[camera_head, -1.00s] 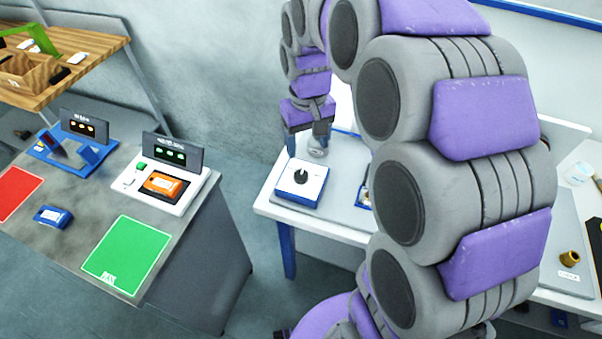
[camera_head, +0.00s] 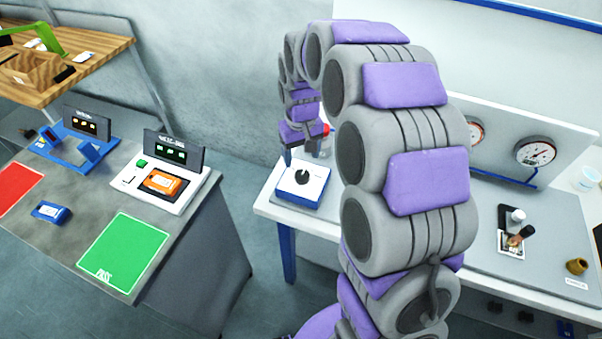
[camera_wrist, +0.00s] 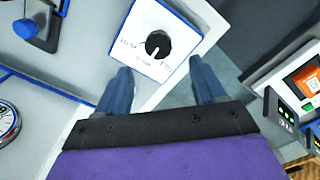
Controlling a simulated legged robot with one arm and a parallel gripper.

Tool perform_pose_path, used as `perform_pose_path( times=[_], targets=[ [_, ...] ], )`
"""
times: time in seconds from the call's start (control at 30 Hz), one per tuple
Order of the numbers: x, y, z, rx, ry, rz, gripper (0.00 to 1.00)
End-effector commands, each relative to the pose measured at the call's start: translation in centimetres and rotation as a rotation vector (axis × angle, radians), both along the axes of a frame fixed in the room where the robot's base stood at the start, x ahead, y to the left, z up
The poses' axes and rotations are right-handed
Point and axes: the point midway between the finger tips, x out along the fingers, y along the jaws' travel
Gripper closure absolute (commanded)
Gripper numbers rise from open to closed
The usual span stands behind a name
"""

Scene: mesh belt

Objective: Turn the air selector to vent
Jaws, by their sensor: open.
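The air selector is a white-faced box with blue sides (camera_head: 315,187) and a black knob (camera_head: 302,176), at the left end of the white bench. In the wrist view the knob (camera_wrist: 157,43) shows a light pointer mark, and the box face (camera_wrist: 185,25) carries small lettering too blurred to read surely. My gripper (camera_wrist: 162,80) is open, its two blue fingers apart, with the knob ahead of and between them, not touched. In the head view my gripper (camera_head: 303,153) hangs just above the far side of the box.
Two gauges stand on a panel behind the bench, one at its right (camera_head: 535,153). Small parts and a brass fitting (camera_head: 577,266) lie on the bench's right. A grey table at left holds an orange device (camera_head: 163,183) in a white station and a green mat (camera_head: 125,255).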

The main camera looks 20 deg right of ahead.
Motion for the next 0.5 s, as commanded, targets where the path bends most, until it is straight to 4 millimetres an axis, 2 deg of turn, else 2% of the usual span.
perform_pose_path(
  times=[0.03, 0.2, 0.33, 0.5],
  targets=[
    [-0.1, 0.0, -1.3, 0.0, 0.005, 0.0, 0.3],
    [0.0, 0.0, -4.4, 0.0, 0.004, -0.001, 0.3],
    [-0.2, 0.0, -6.2, 0.0, 0.006, 0.0, 0.3],
    [-0.1, 0.0, -7.4, 0.001, 0.001, 0.0, 0.3]
  ],
)
